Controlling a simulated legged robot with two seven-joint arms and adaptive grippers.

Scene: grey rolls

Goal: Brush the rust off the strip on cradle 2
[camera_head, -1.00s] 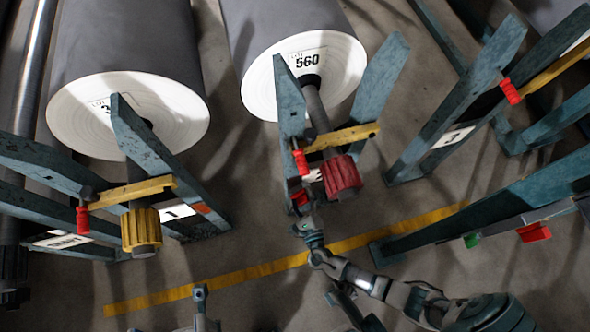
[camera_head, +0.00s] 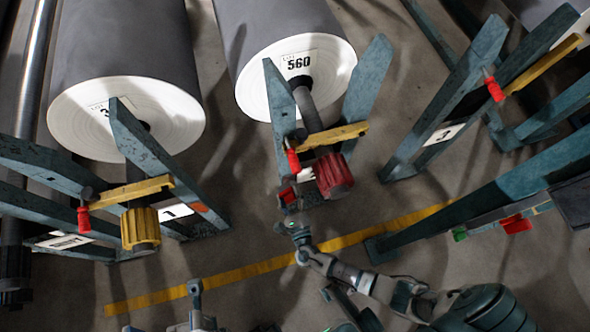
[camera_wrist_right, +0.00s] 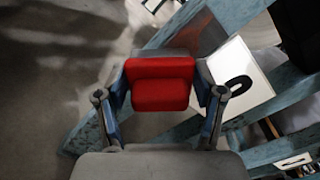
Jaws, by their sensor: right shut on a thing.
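Cradle 2 (camera_head: 280,110) is the teal stand under the roll marked 560, between the stands labelled 1 and 3. My right gripper (camera_head: 288,198) is at its lower front end, shut on a red block-shaped tool. In the right wrist view the red tool (camera_wrist_right: 162,85) sits squarely between the fingers, its bristles not visible. Just beyond it, a brownish rusty patch (camera_wrist_right: 206,36) shows on the teal beam, beside a white number plate (camera_wrist_right: 242,78). The tool partly covers the patch, and I cannot tell whether they touch.
A yellow bar (camera_head: 332,136) with a red handle (camera_head: 292,158) and a dark red knob (camera_head: 333,176) hang just above my right gripper. Cradle 1 (camera_head: 150,150) and cradle 3 (camera_head: 450,100) flank it. A yellow floor line (camera_head: 240,272) crosses open floor.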

